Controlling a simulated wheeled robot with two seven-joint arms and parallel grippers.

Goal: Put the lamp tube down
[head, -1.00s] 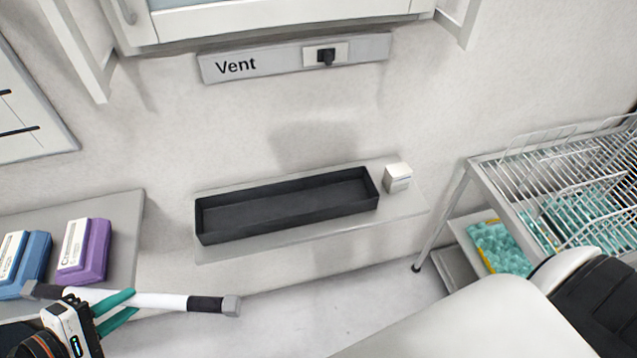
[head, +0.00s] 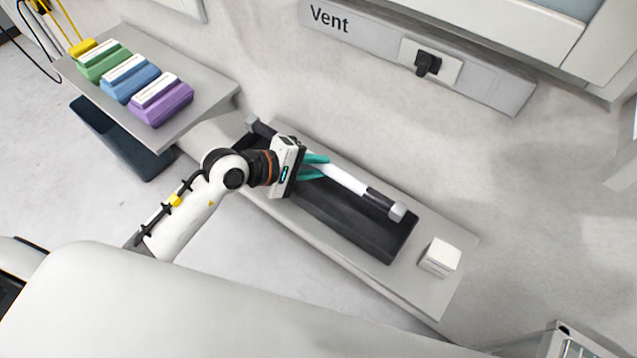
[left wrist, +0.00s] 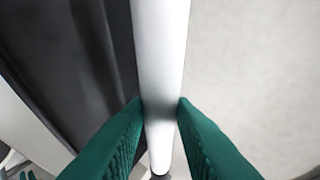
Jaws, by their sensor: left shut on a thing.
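The lamp tube (head: 344,179) is white with dark sleeves and grey end caps. My left gripper (head: 322,168) is shut on it near its middle, with teal fingers on both sides. In the head view the tube overlaps the long black tray (head: 362,232) on the grey shelf, roughly along the tray's length. In the left wrist view the tube (left wrist: 162,60) runs between the fingers (left wrist: 161,112), with the dark tray to its left and a pale surface to its right. I cannot tell whether the tube touches the tray. My right gripper is not in view.
A small white box (head: 440,257) stands on the shelf (head: 429,296) beside the tray's right end. At the upper left, another shelf (head: 207,92) holds purple (head: 162,103), blue and green boxes, with a dark bin (head: 110,135) below. The Vent panel (head: 375,45) is on the wall behind.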

